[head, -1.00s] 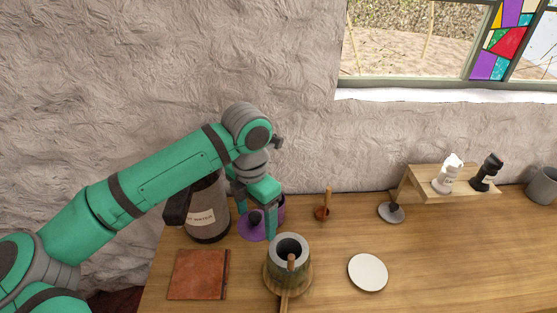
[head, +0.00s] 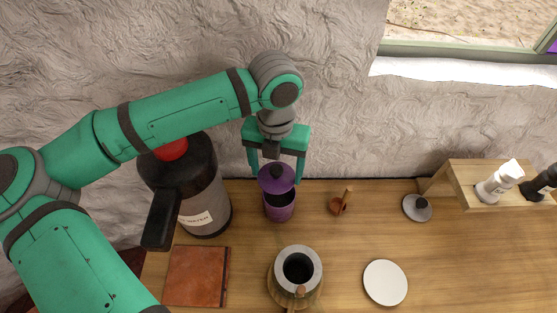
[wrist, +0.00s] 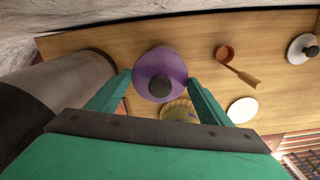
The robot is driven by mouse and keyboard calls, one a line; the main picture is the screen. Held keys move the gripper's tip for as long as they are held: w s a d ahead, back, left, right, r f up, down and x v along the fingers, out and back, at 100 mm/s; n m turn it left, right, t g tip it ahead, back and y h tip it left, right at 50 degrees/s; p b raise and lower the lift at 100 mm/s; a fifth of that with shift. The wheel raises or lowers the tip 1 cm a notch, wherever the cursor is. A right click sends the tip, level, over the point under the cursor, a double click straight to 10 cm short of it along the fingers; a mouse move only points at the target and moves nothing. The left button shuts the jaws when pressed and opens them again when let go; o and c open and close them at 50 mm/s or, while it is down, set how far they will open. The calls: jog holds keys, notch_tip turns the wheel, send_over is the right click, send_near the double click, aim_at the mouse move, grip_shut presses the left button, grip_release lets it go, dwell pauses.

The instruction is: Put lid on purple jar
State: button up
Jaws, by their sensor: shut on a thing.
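The purple lid (head: 274,178) with its dark round knob is held between the two green fingers of my gripper (head: 277,172). The purple jar (head: 280,210) stands upright on the counter just below the lid. Part of its dark opening shows under the lid's front edge, so the lid looks raised and not seated on it. In the wrist view the lid (wrist: 147,65) is seen from above between the fingertips. The jar is hidden there, or cannot be made out.
A large dark dispenser (head: 207,200) stands close left of the jar. A brown book (head: 197,277) and a grey pot (head: 312,262) are in front. A small brown scoop (head: 338,206), white disc (head: 385,283) and grey lid (head: 410,207) lie to the right. The wall is close behind.

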aim_at(282, 180)
jog(key=shift+d+f, duration=0.15)
jog(key=shift+f, duration=0.25)
jog(key=shift+s+d+f, duration=0.15)
jog(key=shift+s+f, duration=0.1)
jog(key=shift+f, duration=0.25)
jog(key=shift+s+d+f, duration=0.1)
jog(key=shift+s+f, duration=0.1)
jog(key=shift+f, duration=0.3)
jog(key=shift+d+f, duration=0.2)
jog(key=shift+f, duration=0.1)
jog(key=shift+a+f, duration=0.3)
jog(key=shift+f, duration=0.75)
jog(key=shift+w, duration=0.25)
jog(key=shift+s+a, duration=0.1)
jog(key=shift+a, duration=0.1)
jog(key=shift+d, duration=0.4)
jog(key=shift+a+f, duration=0.1)
jog(key=shift+a, duration=0.05)
